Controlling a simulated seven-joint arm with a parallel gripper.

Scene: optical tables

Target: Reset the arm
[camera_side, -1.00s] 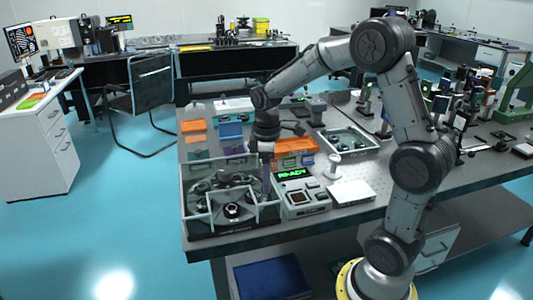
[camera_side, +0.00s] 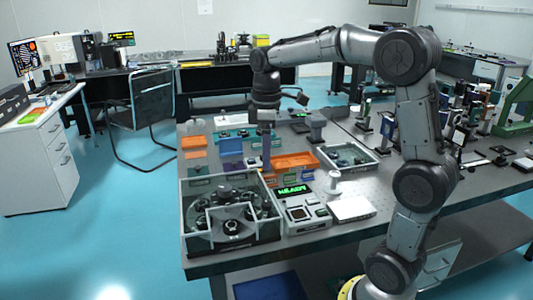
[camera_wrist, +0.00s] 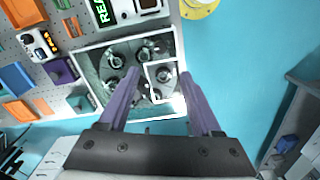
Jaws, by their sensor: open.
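My gripper (camera_side: 266,160) hangs from the raised arm above the table, behind the clear-walled box in the side view. Its purple fingers point down, and the wrist view shows them spread apart with nothing between them (camera_wrist: 162,82). The walled box (camera_side: 186,228) holds a round dark carousel (camera_side: 226,196) with several small round parts. In the wrist view the box (camera_wrist: 80,50) lies beyond the fingers, which cover part of it. The side view does not clearly show how high the fingertips are above the table.
A device with a green lit display (camera_side: 296,190) stands right of the box, beside a white block (camera_side: 350,207). Orange trays (camera_side: 294,161), a white-rimmed tray (camera_side: 346,157) and optical mounts (camera_side: 470,115) crowd the table. Blue floor (camera_side: 100,225) lies open at left.

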